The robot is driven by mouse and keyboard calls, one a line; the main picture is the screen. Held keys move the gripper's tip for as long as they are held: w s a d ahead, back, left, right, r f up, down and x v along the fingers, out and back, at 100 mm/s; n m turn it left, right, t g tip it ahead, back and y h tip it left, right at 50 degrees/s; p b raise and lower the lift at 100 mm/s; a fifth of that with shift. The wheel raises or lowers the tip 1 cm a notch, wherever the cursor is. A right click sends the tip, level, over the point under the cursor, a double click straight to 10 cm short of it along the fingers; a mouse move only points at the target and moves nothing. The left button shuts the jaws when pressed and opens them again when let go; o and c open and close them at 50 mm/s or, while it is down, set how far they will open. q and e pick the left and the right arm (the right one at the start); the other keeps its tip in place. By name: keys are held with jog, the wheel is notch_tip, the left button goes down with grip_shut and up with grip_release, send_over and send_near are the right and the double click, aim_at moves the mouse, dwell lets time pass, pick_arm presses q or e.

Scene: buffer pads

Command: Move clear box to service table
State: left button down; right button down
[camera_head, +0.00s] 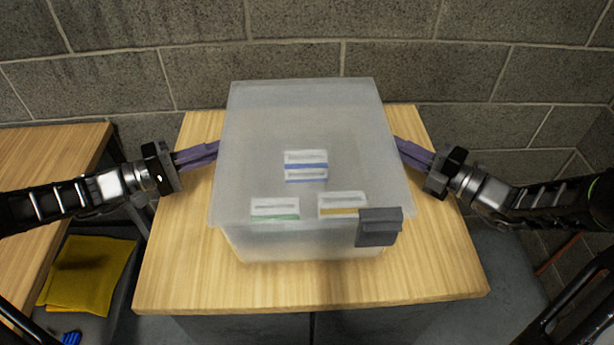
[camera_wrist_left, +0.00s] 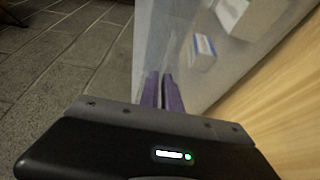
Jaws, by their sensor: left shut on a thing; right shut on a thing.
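The clear box (camera_head: 240,120) is a large translucent bin over the middle of a wooden table (camera_head: 160,285). Several small white packs with blue, green and yellow bands show through it, and a dark grey block (camera_head: 380,227) is at its front right corner. My left gripper (camera_head: 214,150) is shut on the box's left side, and my right gripper (camera_head: 399,143) is shut on its right side. In the left wrist view, the purple fingers (camera_wrist_left: 162,92) are close together against the box wall (camera_wrist_left: 165,40). The exact grip points are hidden. I cannot tell whether the box touches the table.
Another wooden table (camera_head: 45,155) stands at the left, with a gap between the two. A folded yellow cloth (camera_head: 88,275) lies lower down at the left, near a small blue object (camera_head: 71,337). A grey block wall (camera_head: 300,60) is close behind. Bare tabletop shows in front of the box.

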jog(key=shift+r, duration=0.1)
notch_tip(320, 180, up, 5)
jog(key=p, duration=0.5)
dwell(1.3)
